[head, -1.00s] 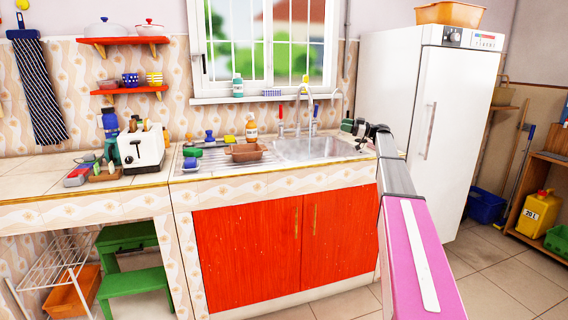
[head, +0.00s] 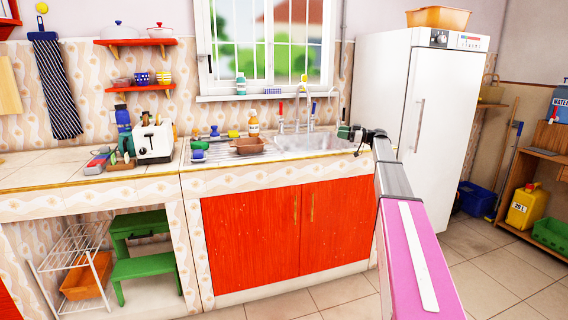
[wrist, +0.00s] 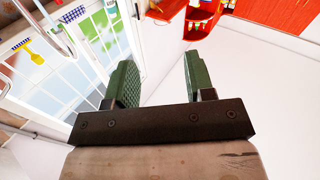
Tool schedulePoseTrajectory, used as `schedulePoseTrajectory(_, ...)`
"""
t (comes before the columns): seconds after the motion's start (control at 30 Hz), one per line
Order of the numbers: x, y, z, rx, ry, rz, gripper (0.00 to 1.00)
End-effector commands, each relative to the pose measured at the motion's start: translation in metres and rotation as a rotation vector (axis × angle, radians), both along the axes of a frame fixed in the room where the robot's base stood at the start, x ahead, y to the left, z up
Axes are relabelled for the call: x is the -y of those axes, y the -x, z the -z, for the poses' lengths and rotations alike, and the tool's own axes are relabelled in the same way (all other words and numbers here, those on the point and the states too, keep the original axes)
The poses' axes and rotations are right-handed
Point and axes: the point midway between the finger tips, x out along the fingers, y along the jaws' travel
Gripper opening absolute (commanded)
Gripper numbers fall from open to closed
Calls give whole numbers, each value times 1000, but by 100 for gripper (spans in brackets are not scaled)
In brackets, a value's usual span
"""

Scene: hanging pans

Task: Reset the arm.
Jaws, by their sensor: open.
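My gripper (wrist: 158,82) shows in the wrist view with its two green fingers apart and nothing between them. Past the fingers are the white wall, the window at left and red cabinets at upper right, tilted in the picture. In the head view my pink and grey arm reaches forward from the lower right. Its end is over the right side of the sink (head: 310,143), in front of the fridge. The gripper is small there and its fingers are hard to make out.
A white fridge (head: 395,120) stands close to the right of my arm. The counter (head: 60,178) holds a toaster (head: 154,141), bottles and a brown dish (head: 249,146). Red cabinet doors (head: 250,240) are below the sink. Tiled floor (head: 490,255) is clear at lower right.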

Motion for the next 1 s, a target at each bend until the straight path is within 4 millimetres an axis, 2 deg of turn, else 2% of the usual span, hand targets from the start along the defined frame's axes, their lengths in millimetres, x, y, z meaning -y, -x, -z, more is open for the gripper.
schedulePoseTrajectory(0.27,-32,35,57,-194,87,7,49)
schedulePoseTrajectory(0.47,-63,79,121,-417,191,34,49)
schedulePoseTrajectory(0.57,-82,118,167,-580,274,70,49)
schedulePoseTrajectory(0.7,-106,183,238,-833,411,160,49)
schedulePoseTrajectory(0.77,-114,214,265,-936,472,212,49)
schedulePoseTrajectory(0.9,-123,291,324,-1157,619,369,49)
schedulePoseTrajectory(0.97,-124,327,346,-1241,682,454,49)
schedulePoseTrajectory(1.0,-123,351,359,-1292,723,516,49)
